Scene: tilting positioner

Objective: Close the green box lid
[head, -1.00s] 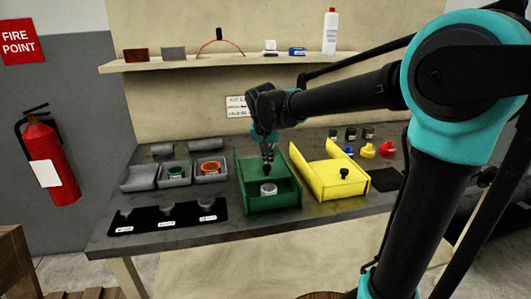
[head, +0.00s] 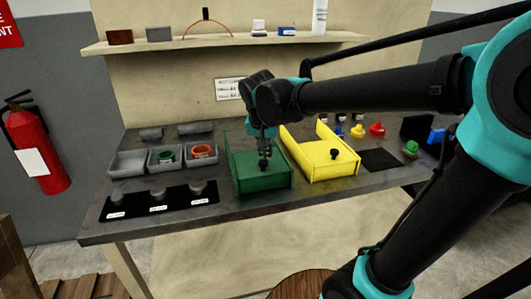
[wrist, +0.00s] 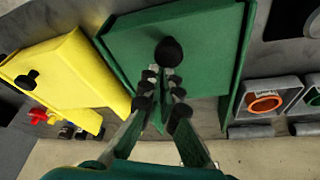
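The green box (head: 266,184) stands on the bench with its green lid (wrist: 195,48) lying flat over the front part, and its interior is hidden. The rear side walls rise behind the lid. A round black knob (wrist: 168,52) stands on the lid. My gripper (head: 264,160) points down at the lid from above. In the wrist view its fingertips (wrist: 161,76) are close together, right beside the knob on its rear side. The knob is not between the fingers; whether they touch it is hard to tell.
The yellow box (head: 325,160), with its own black knob, stands close on the right. Grey trays (head: 126,163) are on the left, with a black mat (head: 128,204) bearing several grey pieces in front. Coloured knobs (head: 377,130) lie behind right.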

